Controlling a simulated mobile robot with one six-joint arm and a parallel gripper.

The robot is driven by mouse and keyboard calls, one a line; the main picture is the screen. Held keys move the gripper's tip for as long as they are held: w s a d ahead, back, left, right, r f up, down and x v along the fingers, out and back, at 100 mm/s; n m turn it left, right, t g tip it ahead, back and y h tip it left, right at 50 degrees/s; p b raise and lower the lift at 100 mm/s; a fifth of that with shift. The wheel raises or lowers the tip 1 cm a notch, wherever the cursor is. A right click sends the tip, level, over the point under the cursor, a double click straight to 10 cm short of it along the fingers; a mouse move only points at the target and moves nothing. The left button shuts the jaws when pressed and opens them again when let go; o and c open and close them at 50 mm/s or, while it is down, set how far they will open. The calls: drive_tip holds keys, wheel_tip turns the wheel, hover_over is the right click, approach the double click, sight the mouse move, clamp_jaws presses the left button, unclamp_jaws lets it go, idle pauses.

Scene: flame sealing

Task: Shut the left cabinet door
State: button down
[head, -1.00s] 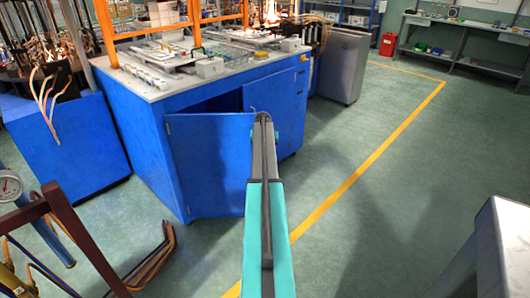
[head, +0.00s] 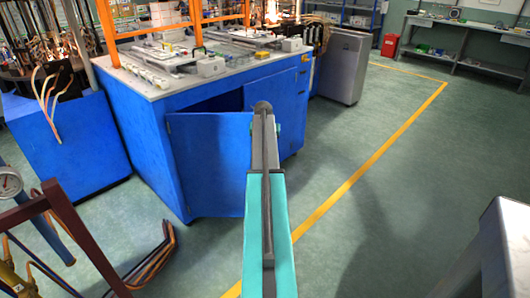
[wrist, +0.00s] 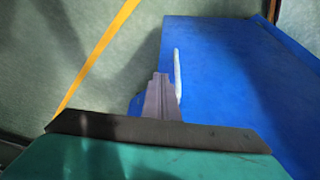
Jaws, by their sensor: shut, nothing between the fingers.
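The left cabinet door (head: 208,165) is a blue panel on the front of the blue cabinet. It stands open, swung outward, with a dark gap above its top edge. In the wrist view the blue panel (wrist: 235,75) fills the right side, with a slim pale handle (wrist: 177,70) on it. My gripper (wrist: 160,76) is shut and empty, its fingertips just left of the handle, near the panel's edge. I cannot tell whether they touch it.
The cabinet's pale worktop (head: 160,88) carries trays and small boxes. The right door (head: 272,90) is partly behind my arm. A blue box unit (head: 75,145) stands at left, pipes at lower left, a grey metal unit (head: 343,65) behind.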

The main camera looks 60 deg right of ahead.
drive_tip(key=shift+v, duration=0.95)
drive_tip(key=shift+f, duration=0.1)
wheel_tip(320, 180, down, 9)
drive_tip(key=t+h+b, duration=0.3)
drive_tip(key=h+b, duration=0.1)
drive_tip(key=b, duration=0.5)
drive_tip(key=s+a+f+n+t+h+b, duration=0.1)
drive_tip(key=s+a+f+t+h+b, duration=0.2)
drive_tip(key=b, duration=0.9)
drive_tip(key=s+a+t+h, duration=0.1)
drive_tip(key=a+h, duration=0.2)
drive_tip(key=h, duration=0.1)
drive_tip(key=shift+t, duration=0.4)
drive_tip(key=shift+d+f, duration=0.1)
drive_tip(key=b+x, duration=0.2)
drive_tip(key=x, duration=1.1)
drive_tip(key=shift+d, duration=0.3)
